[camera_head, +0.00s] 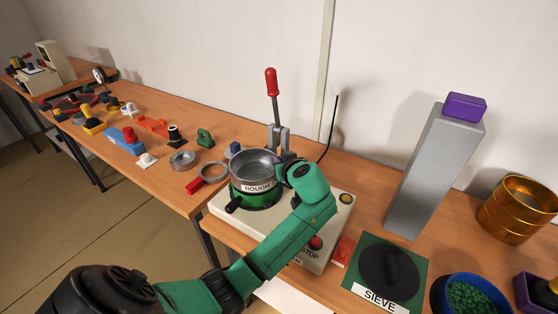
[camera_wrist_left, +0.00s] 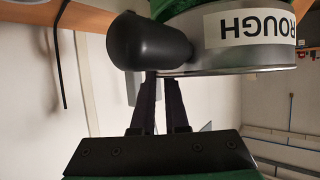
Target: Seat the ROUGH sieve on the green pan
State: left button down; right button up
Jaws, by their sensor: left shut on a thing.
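The ROUGH sieve (camera_head: 259,178) is a grey metal ring with a mesh and a white label. In the head view it sits level directly over the green pan (camera_head: 262,201) on the cream machine; whether it is fully seated cannot be told. My left gripper (camera_head: 286,170) is at the sieve's right side, its fingers largely hidden by the wrist. My right gripper is out of view.
A red-knobbed lever (camera_head: 272,85) stands behind the pan. Several small parts lie left.

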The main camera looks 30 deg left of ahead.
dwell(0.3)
pick_arm(q)
jog(key=shift+f+b, duration=0.6)
jog(key=shift+c, duration=1.4)
grip_release()
jog(key=shift+s+d, duration=0.1)
jog(key=p+v, duration=0.4)
jog(key=v, duration=0.9)
jog(key=shift+s+d+r+p, duration=0.15)
jog(key=shift+d+r+p, duration=0.1)
jog(key=shift+p, duration=0.15)
